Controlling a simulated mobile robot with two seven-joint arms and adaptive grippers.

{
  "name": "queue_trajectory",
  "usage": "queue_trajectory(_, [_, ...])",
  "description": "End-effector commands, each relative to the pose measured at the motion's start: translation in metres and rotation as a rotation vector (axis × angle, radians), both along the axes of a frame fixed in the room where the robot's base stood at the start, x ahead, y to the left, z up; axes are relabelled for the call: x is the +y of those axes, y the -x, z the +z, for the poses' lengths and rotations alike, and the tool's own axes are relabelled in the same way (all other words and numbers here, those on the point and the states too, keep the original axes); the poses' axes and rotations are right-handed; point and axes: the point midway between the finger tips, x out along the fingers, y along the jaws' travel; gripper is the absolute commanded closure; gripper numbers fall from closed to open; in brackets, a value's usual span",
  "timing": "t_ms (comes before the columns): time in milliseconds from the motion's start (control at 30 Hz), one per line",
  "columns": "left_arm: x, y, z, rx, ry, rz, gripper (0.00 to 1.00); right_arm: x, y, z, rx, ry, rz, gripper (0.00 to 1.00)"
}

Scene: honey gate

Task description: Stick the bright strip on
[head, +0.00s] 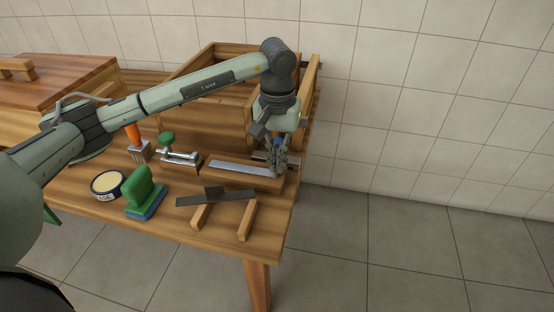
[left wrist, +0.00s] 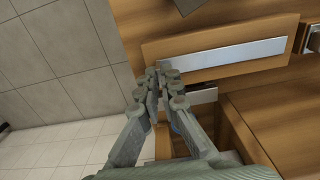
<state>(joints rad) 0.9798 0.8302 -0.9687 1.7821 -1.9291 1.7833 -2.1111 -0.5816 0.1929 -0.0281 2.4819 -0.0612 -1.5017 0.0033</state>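The bright strip (head: 240,168) is a long silvery band lying along the top of a wooden bar near the right end of the bench. In the left wrist view the strip (left wrist: 225,53) runs along the bar, its left end by my fingertips. My left gripper (head: 278,170) points down at the strip's right end in the head view. In the left wrist view its fingertips (left wrist: 160,74) are drawn together. I cannot tell whether the strip's end is between them. My right gripper is not in view.
A wooden box (head: 225,95) stands behind the bar.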

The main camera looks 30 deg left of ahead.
Motion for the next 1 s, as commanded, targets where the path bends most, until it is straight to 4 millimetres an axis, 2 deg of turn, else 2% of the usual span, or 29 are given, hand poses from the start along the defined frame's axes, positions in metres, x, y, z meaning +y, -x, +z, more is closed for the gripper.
queue_trajectory(100, [0.0, 0.001, -0.001, 0.002, -0.001, 0.0, 1.0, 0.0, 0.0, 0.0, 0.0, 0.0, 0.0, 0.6])
queue_trajectory(333, [0.0, 0.0, -0.001, 0.002, -0.001, 0.0, 0.71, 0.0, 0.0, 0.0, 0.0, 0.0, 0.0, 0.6])
queue_trajectory(667, [0.0, 0.0, 0.002, 0.0, 0.0, 0.0, 0.71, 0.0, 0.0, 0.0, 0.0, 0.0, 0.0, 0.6])
queue_trajectory(767, [0.0, -0.001, 0.013, -0.002, 0.0, 0.0, 0.71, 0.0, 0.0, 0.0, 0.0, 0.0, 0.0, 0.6])
queue_trajectory(1000, [0.0, -0.001, 0.063, -0.004, 0.0, 0.0, 0.71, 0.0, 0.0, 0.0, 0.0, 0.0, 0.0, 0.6])
